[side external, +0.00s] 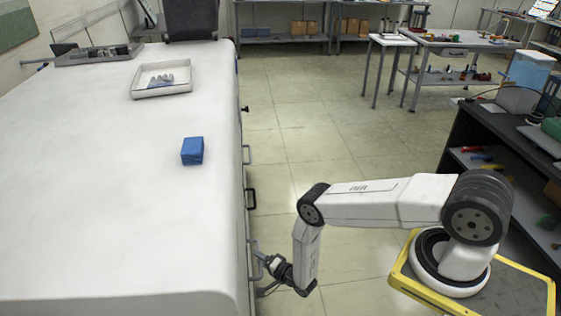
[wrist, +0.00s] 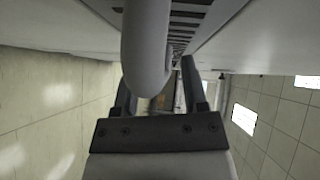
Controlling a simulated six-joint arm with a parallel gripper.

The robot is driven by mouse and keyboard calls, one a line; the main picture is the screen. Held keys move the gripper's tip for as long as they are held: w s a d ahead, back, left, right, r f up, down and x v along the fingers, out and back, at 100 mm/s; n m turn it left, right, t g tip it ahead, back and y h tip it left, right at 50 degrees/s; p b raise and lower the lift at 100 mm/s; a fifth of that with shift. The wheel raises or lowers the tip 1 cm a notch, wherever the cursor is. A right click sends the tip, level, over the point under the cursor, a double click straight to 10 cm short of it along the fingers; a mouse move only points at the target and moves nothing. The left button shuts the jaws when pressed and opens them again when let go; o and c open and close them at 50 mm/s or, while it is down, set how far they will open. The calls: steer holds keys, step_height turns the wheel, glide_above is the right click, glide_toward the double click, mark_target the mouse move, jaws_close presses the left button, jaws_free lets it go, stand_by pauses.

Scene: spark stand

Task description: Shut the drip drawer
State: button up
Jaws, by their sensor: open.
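My gripper (side external: 264,259) is low beside the front face of the long white bench, at a pale bar handle (side external: 254,248). In the wrist view my gripper (wrist: 157,84) is open, with one finger on each side of a thick grey bar handle (wrist: 146,40). Whether the fingers touch the bar is not clear. A dark slotted strip (wrist: 184,30) shows behind the handle, between two pale panels. The drip drawer cannot be clearly told from the bench front, which is seen almost edge-on, and how far it stands out is hidden.
On the bench top (side external: 90,220) are a blue block (side external: 192,151), a shallow white tray (side external: 162,80) and a grey tray (side external: 98,55). A black handle (side external: 251,198) juts from the front farther along. The tiled floor (side external: 310,135) between bench and dark shelf (side external: 520,160) is clear.

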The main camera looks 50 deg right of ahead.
steer(key=s+r, duration=0.1)
steer(key=s, duration=0.6)
stand_by(0.5)
steer(key=w+d+r+n+g+h, duration=0.2)
steer(key=w+d+r+n+g, duration=0.2)
steer(key=w+r, duration=0.5)
step_height(320, 180, up, 10)
steer(key=n+g, duration=0.3)
steer(key=s+a+r+n+g+y, duration=0.1)
steer(key=s+a+r+n+g, duration=0.2)
steer(key=r, duration=0.4)
steer(key=s+a+r+n+g+y, duration=0.1)
steer(key=s+r+n, duration=0.1)
steer(key=s+r, duration=0.3)
steer(key=s+a+r+n+g, duration=0.1)
steer(key=s+r+n, duration=0.3)
steer(key=s+r, duration=0.4)
steer(key=shift+s+a+r+g, duration=0.2)
steer(key=shift+s+g, duration=0.7)
steer(key=shift+s, duration=1.15)
